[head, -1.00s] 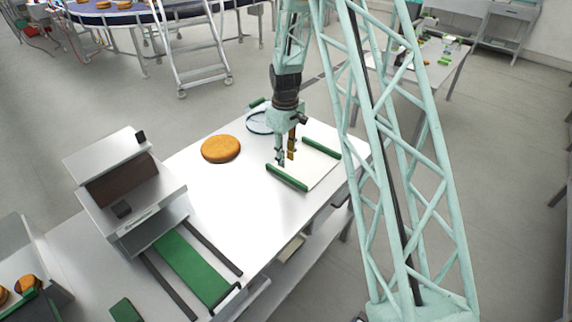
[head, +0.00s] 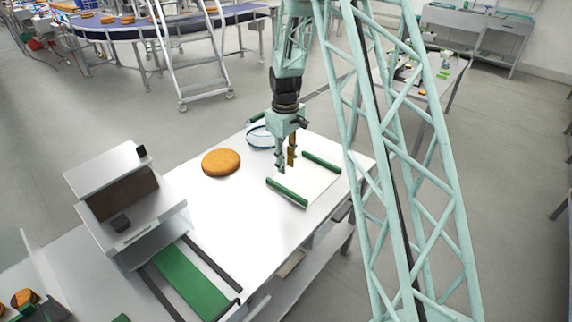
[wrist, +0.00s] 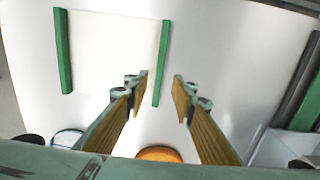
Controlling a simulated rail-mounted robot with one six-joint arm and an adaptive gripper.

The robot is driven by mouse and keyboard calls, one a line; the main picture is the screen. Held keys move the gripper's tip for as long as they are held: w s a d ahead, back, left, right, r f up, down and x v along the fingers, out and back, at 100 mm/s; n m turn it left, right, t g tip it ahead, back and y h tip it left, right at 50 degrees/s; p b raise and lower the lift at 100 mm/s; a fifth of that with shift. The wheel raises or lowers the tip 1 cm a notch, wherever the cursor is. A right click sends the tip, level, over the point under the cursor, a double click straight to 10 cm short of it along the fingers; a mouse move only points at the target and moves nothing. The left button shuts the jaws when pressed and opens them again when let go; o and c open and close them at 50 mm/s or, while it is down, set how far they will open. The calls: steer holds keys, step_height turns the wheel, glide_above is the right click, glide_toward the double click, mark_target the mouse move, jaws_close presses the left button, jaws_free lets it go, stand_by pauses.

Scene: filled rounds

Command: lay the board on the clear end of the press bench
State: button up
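The board (head: 310,180) is a flat white sheet with a green strip along each of two opposite edges. It lies flat on the white bench (head: 240,210), at the end away from the press, and also shows in the wrist view (wrist: 112,50). My gripper (head: 286,168) is above the bench by the board, fingers pointing down. In the wrist view my gripper (wrist: 162,77) is open, with a clear gap between the fingertips. One green strip of the board appears beyond that gap. Nothing is held, and the fingers look apart from the board.
An orange-brown round (head: 221,162) lies on the bench left of my gripper. A pale blue-rimmed round item (head: 260,136) is behind my gripper, partly hidden. A grey press-like machine (head: 125,200) with a green strip (head: 190,283) stands at the left. Bare bench lies between machine and board.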

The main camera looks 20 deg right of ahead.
steer(key=s+a+r+m+t, duration=0.1)
steer(key=s+a+r, duration=0.2)
steer(key=s+r, duration=0.55)
steer(key=s+a+r+m, duration=0.15)
steer(key=s+r, duration=0.35)
steer(key=r, duration=0.6)
steer(key=s+a+r+t, duration=0.1)
steer(key=s+a+r, duration=0.2)
steer(key=s+r, duration=0.5)
steer(key=s+a+r+m, duration=0.1)
steer(key=s+r, duration=0.2)
steer(key=s, duration=0.7)
steer(key=s+a+r+m+t, duration=0.1)
steer(key=s+a+r, duration=0.1)
steer(key=s, duration=0.7)
steer(key=s+a+r+m, duration=0.1)
steer(key=s+r, duration=0.4)
steer(key=s, duration=0.5)
steer(key=shift+s+a+t, duration=0.35)
steer(key=shift+a+t, duration=0.05)
steer(key=shift+a, duration=0.35)
steer(key=shift+r, duration=0.1)
step_height(320, 180, down, 5)
steer(key=b, duration=0.5)
steer(key=shift+f, duration=0.2)
